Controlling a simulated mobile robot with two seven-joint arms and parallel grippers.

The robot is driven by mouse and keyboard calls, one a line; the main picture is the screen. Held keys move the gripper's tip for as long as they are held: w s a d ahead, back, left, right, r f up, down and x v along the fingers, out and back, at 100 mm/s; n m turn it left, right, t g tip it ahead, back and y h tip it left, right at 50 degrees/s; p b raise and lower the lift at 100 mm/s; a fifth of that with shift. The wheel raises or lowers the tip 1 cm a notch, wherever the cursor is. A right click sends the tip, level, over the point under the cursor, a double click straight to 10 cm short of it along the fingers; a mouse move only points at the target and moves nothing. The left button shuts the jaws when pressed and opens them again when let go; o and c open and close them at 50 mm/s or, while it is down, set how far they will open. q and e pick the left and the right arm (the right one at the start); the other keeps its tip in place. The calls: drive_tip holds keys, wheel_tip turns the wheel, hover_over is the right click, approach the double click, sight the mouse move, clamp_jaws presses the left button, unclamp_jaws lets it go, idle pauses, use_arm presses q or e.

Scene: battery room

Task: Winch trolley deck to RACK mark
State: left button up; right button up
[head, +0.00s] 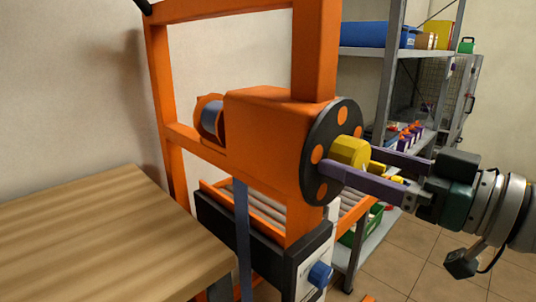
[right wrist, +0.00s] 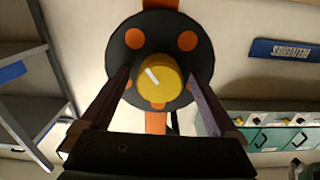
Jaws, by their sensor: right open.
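The orange winch trolley frame (head: 160,80) carries a winch housing (head: 265,120) with a black disc (head: 322,185) with orange spots and a yellow hub (head: 349,152). A blue strap (head: 242,230) hangs from the winch. The deck (head: 255,208) has grey rollers and orange edges below it. A white plate with a blue knob (head: 320,274) is on the deck's front; no RACK mark is readable. My right gripper (head: 352,162) is open, its purple fingers either side of the yellow hub. In the right wrist view, the hub (right wrist: 160,78), with a white line, shows between the fingers.
A wooden table (head: 100,235) fills the lower left, close to the trolley. Grey shelves (head: 370,52) with boxes and small batteries stand behind on the right. A wire-mesh door (head: 460,95) is at far right. Tiled floor (head: 405,262) is clear at lower right.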

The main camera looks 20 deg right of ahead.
drive_tip(key=shift+c, duration=0.3)
drive_tip(key=c, duration=1.3)
